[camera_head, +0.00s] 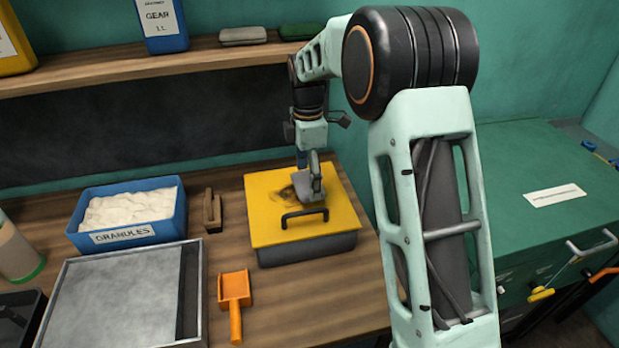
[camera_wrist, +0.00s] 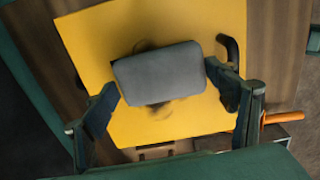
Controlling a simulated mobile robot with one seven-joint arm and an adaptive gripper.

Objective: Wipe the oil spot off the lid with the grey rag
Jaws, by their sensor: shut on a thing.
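My gripper (camera_head: 310,171) is shut on the grey rag (camera_head: 308,188), a folded grey pad, over the yellow lid (camera_head: 335,226). In the wrist view the rag (camera_wrist: 160,75) sits between the two fingers of my gripper (camera_wrist: 166,86). The oil spot (camera_head: 285,192) is a dark brown smear on the lid's back middle part, beside and partly under the rag. In the wrist view, smears of the spot (camera_wrist: 158,105) show on both sides of the rag. The rag is at or just above the lid; I cannot tell if it touches.
The lid has a black handle (camera_head: 304,216) in front of the rag and covers a grey bin (camera_head: 307,250). A blue granules box (camera_head: 126,235), a brush (camera_head: 212,212), a metal tray (camera_head: 75,305) and an orange scoop (camera_head: 235,298) lie left. A shelf (camera_head: 130,70) runs behind.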

